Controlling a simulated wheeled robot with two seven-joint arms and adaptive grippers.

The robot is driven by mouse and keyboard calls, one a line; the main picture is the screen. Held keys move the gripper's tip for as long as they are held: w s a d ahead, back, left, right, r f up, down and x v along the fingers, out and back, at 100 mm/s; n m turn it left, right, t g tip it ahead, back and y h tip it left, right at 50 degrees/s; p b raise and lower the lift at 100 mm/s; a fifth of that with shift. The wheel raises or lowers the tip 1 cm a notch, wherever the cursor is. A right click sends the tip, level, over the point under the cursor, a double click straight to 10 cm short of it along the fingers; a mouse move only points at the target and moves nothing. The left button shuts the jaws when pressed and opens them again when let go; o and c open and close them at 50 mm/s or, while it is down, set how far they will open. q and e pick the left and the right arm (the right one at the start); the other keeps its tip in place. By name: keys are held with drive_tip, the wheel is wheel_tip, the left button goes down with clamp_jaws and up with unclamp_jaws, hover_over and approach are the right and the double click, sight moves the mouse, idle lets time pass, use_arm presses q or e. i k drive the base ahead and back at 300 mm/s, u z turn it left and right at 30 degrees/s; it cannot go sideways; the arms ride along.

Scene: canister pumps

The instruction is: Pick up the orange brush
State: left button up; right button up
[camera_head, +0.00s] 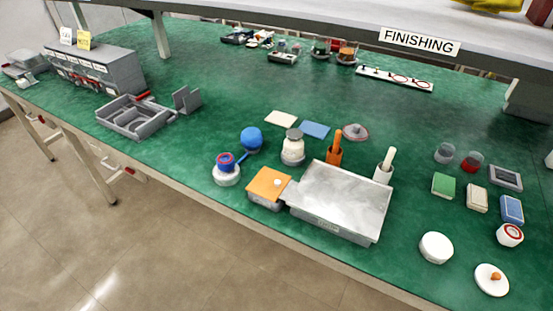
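An orange upright tool with a rod-like handle (337,140), which looks like the orange brush, stands in an orange holder (335,156) behind the metal tray. Its lower end is hidden inside the holder, so I cannot see any bristles. Neither of my grippers shows in the head view.
A wide metal tray (340,196) stands at the front edge, with an orange-topped box (268,185) to its left. A white-handled tool (388,158) stands in a white holder to the right. A lidded jar (293,148) is left of the orange holder. Green tabletop behind is largely clear.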

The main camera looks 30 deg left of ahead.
sight(338, 135)
drive_tip(key=u, duration=0.3)
drive_tip(key=k, duration=0.6)
drive_tip(key=z, duration=0.85)
drive_tip(key=i, duration=1.35)
drive_tip(key=u, duration=0.1)
